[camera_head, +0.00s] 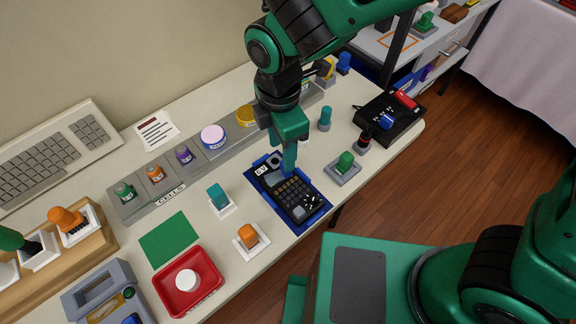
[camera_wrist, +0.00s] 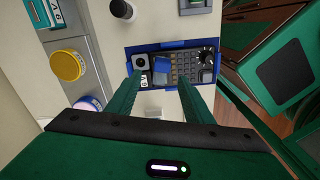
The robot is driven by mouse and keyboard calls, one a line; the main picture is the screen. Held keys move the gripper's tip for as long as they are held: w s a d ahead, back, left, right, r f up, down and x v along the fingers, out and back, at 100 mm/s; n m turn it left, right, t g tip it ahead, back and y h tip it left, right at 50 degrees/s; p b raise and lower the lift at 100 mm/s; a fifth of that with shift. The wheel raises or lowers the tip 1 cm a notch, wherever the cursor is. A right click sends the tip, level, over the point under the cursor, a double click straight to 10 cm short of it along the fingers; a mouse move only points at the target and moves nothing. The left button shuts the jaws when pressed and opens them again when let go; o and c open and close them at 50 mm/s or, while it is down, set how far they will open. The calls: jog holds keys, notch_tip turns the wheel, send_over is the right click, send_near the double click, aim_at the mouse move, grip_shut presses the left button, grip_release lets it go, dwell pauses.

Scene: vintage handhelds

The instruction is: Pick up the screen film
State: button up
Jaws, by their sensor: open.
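A black handheld (camera_head: 293,195) with a keypad and dial lies in a blue tray (camera_head: 318,214) near the table's front edge; it also shows in the wrist view (camera_wrist: 187,66). A small blue patch on its screen area (camera_wrist: 161,68) looks like the screen film; in the head view my gripper partly covers that area. My gripper (camera_head: 289,172) points down over the screen end of the handheld. In the wrist view its two green fingers (camera_wrist: 160,82) are apart, on either side of the blue patch, with nothing held. I cannot tell whether the fingertips touch the handheld.
A grey rack with several jars (camera_head: 184,155) stands behind. A teal block on a white stand (camera_head: 219,199), an orange-knobbed piece (camera_head: 248,236), a red tray (camera_head: 187,283) and a green mat (camera_head: 169,239) lie left. A green-knobbed piece (camera_head: 345,163) and black console (camera_head: 390,118) stand right.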

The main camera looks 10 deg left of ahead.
aim_at(278, 172)
jog(key=shift+d+f, duration=0.15)
jog(key=shift+f, duration=1.6)
jog(key=shift+d+f, duration=0.1)
jog(key=shift+f, duration=1.65)
jog(key=c, duration=1)
